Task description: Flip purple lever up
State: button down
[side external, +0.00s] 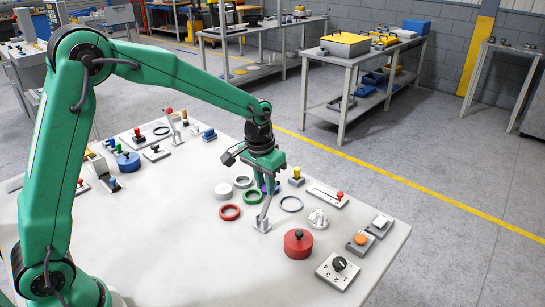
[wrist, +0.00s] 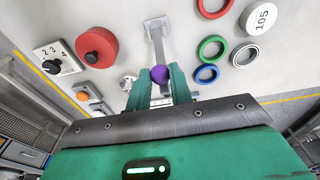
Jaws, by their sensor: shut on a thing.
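The purple lever has a round purple knob (wrist: 160,74) on a grey metal arm with a flat base plate (wrist: 156,27). In the side view its grey base (side external: 262,225) stands on the white table, and the arm rises tilted toward my gripper. My gripper (side external: 266,186) points down over the table, with its fingers at the top of the lever. In the wrist view my green gripper fingers (wrist: 159,88) are on either side of the purple knob and closed on it. The knob is mostly hidden by the fingers in the side view.
A red round block (side external: 298,243) with a black knob, a dial plate (side external: 338,270) and push buttons stand to the right. The table's front middle is clear.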

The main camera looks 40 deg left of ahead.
jog(key=shift+s+r, duration=0.1)
jog(key=shift+s, duration=0.05)
jog(key=c, duration=1.3)
grip_release()
jog(key=r, duration=0.5)
jog(key=s+r, duration=0.1)
jog(key=r, duration=0.1)
jog(key=shift+r, duration=0.35)
